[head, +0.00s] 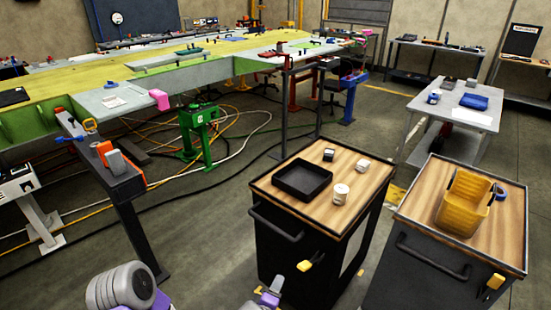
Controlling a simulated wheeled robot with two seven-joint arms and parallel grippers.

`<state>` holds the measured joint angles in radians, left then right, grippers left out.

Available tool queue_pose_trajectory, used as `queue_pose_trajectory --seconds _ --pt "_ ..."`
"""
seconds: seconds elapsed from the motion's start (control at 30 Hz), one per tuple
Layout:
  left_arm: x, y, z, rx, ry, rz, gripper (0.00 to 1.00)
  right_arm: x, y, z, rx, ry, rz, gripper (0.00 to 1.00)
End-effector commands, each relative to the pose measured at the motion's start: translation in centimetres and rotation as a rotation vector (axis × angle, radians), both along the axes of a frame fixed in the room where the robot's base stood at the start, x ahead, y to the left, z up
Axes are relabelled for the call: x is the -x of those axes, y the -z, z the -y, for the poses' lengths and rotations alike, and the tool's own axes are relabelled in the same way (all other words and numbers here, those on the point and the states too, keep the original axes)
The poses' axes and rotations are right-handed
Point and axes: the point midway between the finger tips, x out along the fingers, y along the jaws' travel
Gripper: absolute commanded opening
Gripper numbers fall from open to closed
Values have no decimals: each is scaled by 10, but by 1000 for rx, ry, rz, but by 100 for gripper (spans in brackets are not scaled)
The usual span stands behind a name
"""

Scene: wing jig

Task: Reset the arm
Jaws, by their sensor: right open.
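My right gripper (269,293) shows at the bottom edge of the head view, a small grey and purple shape in front of the left cart. It is open. No object shows in it, though its lower part is cut off by the frame. A rounded grey and purple link of my own arm shows at the lower left. My left gripper is not in view.
A black cart (285,265) with a wooden top stands just ahead, carrying a black tray (302,181) and a white roll (341,193). A second cart (420,275) to its right holds a yellow bin (464,203). Cables lie on the floor near a green stand (198,130).

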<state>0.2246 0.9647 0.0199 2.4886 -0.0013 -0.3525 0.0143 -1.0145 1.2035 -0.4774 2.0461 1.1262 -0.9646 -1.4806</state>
Motion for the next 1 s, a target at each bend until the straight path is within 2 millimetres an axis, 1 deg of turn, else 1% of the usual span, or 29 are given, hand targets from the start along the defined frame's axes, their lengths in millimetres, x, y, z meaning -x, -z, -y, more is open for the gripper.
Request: queue_pose_trajectory --seconds 0.03,0.17,0.23,0.37,0.5,0.6,0.67,0.7,0.83,1.0 --pt "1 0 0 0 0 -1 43 1 9 7 -29 11 -26 51" --pt "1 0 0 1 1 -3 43 6 31 22 -114 39 -91 51" --pt "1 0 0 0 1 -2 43 11 46 32 -172 61 -134 51" --pt "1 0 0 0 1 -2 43 28 80 55 -321 131 -241 51" --pt "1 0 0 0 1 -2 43 58 118 78 -526 244 -381 51" --pt "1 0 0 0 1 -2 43 84 138 89 -674 339 -476 51" --pt "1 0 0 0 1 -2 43 100 148 93 -761 401 -530 51" --pt "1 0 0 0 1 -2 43 112 154 96 -818 444 -567 51" --pt "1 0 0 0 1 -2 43 149 165 101 -997 592 -678 51" --pt "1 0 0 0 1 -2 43 195 167 101 -1204 789 -809 51"
